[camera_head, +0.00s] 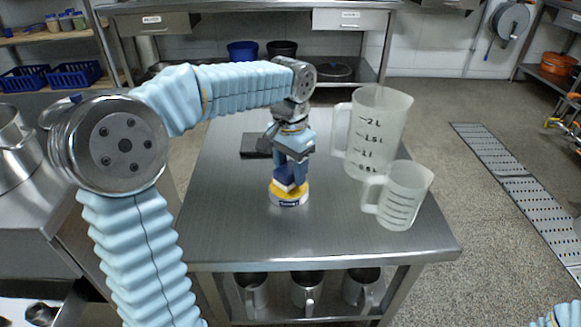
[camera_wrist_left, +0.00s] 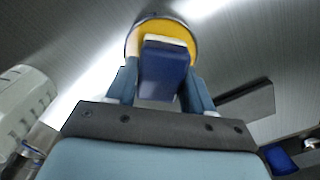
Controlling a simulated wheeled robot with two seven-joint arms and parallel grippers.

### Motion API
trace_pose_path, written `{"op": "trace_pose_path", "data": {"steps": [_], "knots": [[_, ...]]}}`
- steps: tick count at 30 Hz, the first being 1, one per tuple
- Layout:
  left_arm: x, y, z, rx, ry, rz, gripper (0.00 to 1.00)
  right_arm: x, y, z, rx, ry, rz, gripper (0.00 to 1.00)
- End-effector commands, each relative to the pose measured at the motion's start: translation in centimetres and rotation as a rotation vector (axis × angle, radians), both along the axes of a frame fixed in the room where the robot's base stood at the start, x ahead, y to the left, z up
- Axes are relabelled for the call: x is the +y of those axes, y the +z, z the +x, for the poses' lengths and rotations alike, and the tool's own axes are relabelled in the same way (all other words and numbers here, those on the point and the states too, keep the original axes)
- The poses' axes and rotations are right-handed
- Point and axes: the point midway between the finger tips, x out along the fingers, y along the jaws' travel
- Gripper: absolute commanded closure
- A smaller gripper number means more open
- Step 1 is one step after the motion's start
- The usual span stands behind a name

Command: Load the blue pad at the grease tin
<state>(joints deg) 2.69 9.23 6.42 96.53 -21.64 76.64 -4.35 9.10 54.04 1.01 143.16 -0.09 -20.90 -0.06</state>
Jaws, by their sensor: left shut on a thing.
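The grease tin (camera_head: 289,199) stands on the steel table, a low round tin with a yellow top surface; it also shows in the left wrist view (camera_wrist_left: 183,33). My left gripper (camera_head: 292,163) points down over it and is shut on the blue pad (camera_wrist_left: 163,72). The pad is a dark blue block with a pale end towards the tin; it shows between the fingers in the head view too (camera_head: 284,181). The pale end is over the yellow surface; I cannot tell whether it touches. My right gripper is out of view.
A large measuring jug (camera_head: 377,130) and a smaller one (camera_head: 401,196) stand close together right of the tin. A flat black slab (camera_head: 254,146) lies behind and left of it. The table (camera_head: 235,225) is bare at the front and left. Metal mugs (camera_head: 308,290) stand on the lower shelf.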

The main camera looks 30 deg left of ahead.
Motion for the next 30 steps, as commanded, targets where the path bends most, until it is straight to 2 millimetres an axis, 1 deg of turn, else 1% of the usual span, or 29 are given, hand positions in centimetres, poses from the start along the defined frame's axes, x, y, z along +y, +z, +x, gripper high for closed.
{"op": "trace_pose_path", "data": {"steps": [11,30], "knots": [[0.0,-0.12,0.0,0.0,0.0,0.0,0.72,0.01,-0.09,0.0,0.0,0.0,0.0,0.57],[0.01,-0.91,0.01,0.0,0.0,0.0,0.72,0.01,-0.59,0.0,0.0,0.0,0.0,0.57]]}}
